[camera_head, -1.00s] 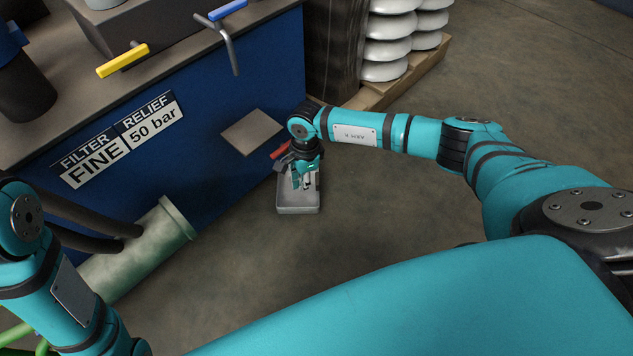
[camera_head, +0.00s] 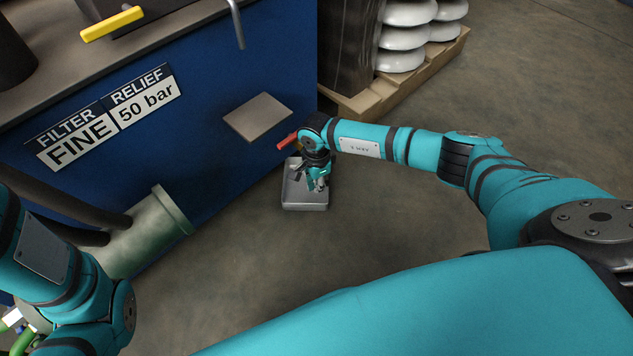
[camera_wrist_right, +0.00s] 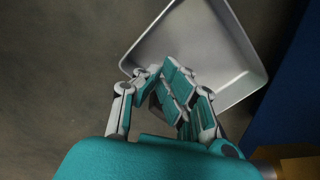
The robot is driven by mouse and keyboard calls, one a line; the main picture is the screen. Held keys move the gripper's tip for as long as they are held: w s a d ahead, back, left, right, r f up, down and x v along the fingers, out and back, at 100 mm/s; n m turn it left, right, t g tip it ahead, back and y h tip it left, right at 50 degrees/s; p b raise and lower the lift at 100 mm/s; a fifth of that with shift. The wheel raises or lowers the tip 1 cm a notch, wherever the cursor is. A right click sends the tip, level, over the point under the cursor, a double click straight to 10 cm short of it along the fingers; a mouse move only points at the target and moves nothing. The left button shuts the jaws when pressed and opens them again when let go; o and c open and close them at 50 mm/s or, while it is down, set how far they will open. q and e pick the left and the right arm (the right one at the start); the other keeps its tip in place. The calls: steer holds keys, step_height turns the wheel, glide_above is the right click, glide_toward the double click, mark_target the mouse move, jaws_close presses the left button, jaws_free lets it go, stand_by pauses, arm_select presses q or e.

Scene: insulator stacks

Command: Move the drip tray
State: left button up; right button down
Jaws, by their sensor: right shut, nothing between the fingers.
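The drip tray (camera_head: 305,197) is a shallow grey metal tray with a raised rim. It sits on the floor in front of the blue cabinet. My right gripper (camera_head: 319,184) is over the tray, with its fingers shut together and nothing between them. In the right wrist view the tray (camera_wrist_right: 197,42) lies beyond the closed fingers (camera_wrist_right: 176,84), and its near part is hidden behind them. I cannot tell whether the fingertips touch the tray. My left arm is at the lower left of the head view, but its gripper is not seen.
The blue cabinet (camera_head: 215,135) stands just behind the tray, with a red handle (camera_head: 288,141) low on its side. A pale green pipe (camera_head: 150,235) juts out at the left. A wooden pallet (camera_head: 400,85) with white insulators (camera_head: 401,37) stands behind. Floor right of the tray is clear.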

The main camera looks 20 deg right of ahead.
steer(key=shift+d+p, duration=0.3)
steer(key=shift+d, duration=0.8)
